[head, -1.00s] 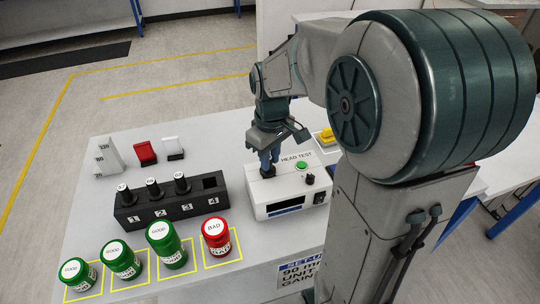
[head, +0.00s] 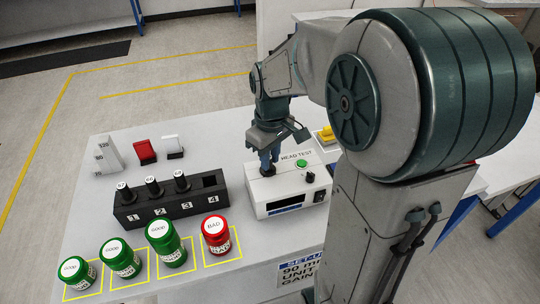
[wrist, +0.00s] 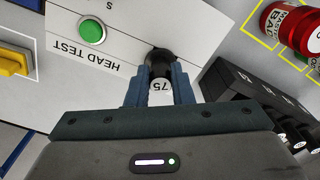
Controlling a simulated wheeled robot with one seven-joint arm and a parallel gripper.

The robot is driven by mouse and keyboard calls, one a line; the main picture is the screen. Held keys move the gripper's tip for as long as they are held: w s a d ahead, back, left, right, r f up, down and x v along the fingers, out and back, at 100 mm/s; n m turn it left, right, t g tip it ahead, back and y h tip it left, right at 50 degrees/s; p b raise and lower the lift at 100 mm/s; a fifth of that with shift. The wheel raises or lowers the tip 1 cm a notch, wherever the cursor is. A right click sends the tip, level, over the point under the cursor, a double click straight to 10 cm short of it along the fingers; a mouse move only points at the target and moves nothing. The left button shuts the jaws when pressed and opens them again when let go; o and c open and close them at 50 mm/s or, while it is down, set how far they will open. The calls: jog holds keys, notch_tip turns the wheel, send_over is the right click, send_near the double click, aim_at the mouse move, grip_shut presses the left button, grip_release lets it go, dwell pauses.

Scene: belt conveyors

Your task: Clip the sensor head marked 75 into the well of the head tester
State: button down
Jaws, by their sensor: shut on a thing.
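My gripper (head: 268,156) is over the left part of the head tester (head: 288,188), a white box with a green button, a black knob and a dark display. In the wrist view my gripper (wrist: 160,80) is shut on the sensor head marked 75 (wrist: 160,86), a black cylinder with a white label. The head's far end meets a dark spot on the top of the tester (wrist: 112,18). I cannot tell how deep it sits in the well, as the fingers and the head itself hide it.
A black rack (head: 168,204) left of the tester holds several heads in slots 1 to 3; slot 4 is empty. Green jars (head: 166,244) and a red BAD jar (head: 216,234) stand in front. A red block (head: 146,151) and a yellow part (head: 327,134) are further back.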

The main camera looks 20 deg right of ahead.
aim_at(271, 171)
jog(key=c, duration=1.2)
grip_release()
jog(key=r, duration=1.3)
jog(key=shift+s+d+r, duration=0.1)
jog(key=shift+s+r, duration=0.1)
jog(key=shift+r, duration=0.2)
jog(key=s+f+m+t, duration=0.1)
jog(key=s+f+m, duration=0.1)
jog(key=s+f, duration=0.1)
jog(key=s+f+m, duration=0.2)
jog(key=s+f, duration=0.2)
jog(key=s, duration=0.1)
jog(key=s+f+m+t, duration=0.1)
jog(key=s+f+m, duration=0.1)
jog(key=s, duration=0.3)
jog(key=shift+a+f+t, duration=0.3)
jog(key=shift+a+f, duration=0.05)
jog(key=shift+f, duration=0.45)
